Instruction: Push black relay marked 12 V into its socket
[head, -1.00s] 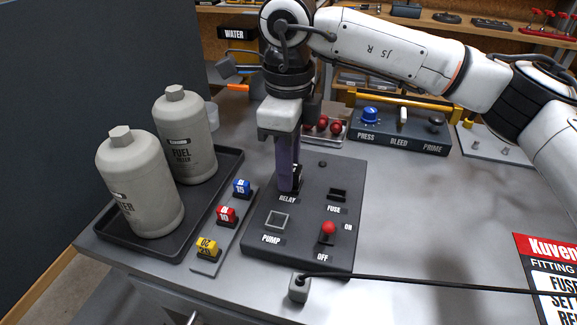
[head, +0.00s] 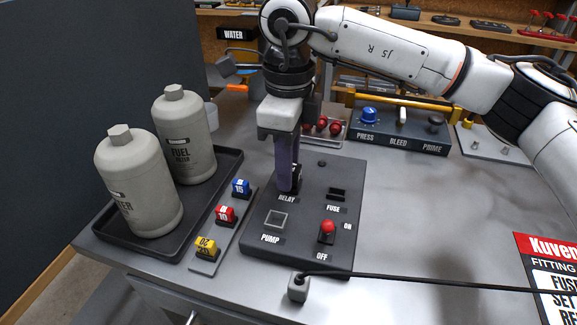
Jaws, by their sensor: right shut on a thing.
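My right gripper (head: 289,182) points straight down over the dark panel (head: 316,245), at the spot labelled RELAY. It is shut on the black relay (head: 296,182), of which only a small dark part shows beside the fingers. The fingers hide the relay socket and the 12 V marking, so I cannot tell how deep the relay sits. My left gripper is not in view.
Left of the panel, a strip (head: 206,266) holds blue, red and yellow fuses. Two fuel filter bottles (head: 139,185) stand in a black tray (head: 170,251). A red-knobbed switch (head: 327,228) and a black cable (head: 420,283) lie nearby.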

